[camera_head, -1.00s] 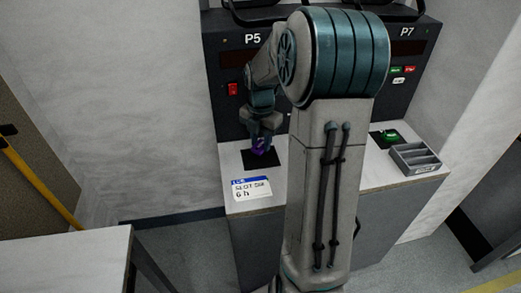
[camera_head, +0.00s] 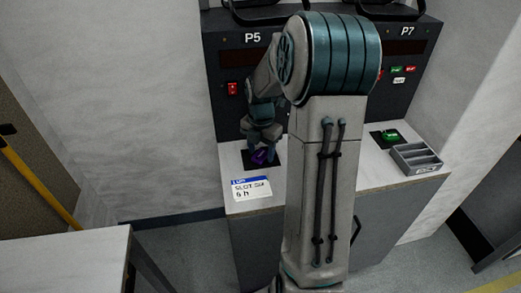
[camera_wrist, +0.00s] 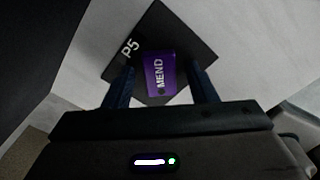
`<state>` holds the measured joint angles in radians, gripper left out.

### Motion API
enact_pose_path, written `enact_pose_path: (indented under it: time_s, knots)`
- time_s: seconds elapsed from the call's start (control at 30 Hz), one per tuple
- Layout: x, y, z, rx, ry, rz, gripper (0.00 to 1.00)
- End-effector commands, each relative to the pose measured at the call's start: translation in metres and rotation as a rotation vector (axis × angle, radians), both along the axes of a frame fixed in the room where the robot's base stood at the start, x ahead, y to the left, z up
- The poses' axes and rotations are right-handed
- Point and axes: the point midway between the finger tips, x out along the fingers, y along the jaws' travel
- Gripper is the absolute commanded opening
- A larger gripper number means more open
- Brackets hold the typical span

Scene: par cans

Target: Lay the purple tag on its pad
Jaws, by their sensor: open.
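The purple tag (camera_wrist: 160,75), marked MEND, lies on the black pad marked P5 (camera_wrist: 185,36) in the wrist view. In the head view the purple tag (camera_head: 261,156) sits on the dark pad (camera_head: 247,164) on the counter below the P5 panel. My gripper (camera_wrist: 163,88) is open, with one finger on each side of the tag's near part and gaps showing between. In the head view my gripper (camera_head: 263,142) is just above the tag and partly hides it.
A white and blue card (camera_head: 251,188) lies in front of the pad. Right of my arm, a green item (camera_head: 390,135) sits on another dark pad, beside a grey divided tray (camera_head: 415,158). The dark panel (camera_head: 225,60) rises behind the counter.

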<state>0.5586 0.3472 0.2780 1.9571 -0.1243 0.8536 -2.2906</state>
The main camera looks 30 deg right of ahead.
Motion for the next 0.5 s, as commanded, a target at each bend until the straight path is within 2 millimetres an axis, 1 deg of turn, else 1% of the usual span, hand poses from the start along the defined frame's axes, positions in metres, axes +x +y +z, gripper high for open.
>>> enact_pose_path:
  time_s: [0.17,0.27,0.4,0.5]
  knots:
    - [0.001,0.000,0.016,-0.002,-0.005,0.000,0.52]
    - [0.001,-0.001,0.035,-0.002,-0.005,-0.001,0.52]
    - [0.001,-0.001,0.067,-0.003,-0.005,-0.001,0.52]
    - [0.001,0.000,0.088,-0.002,-0.005,-0.001,0.52]
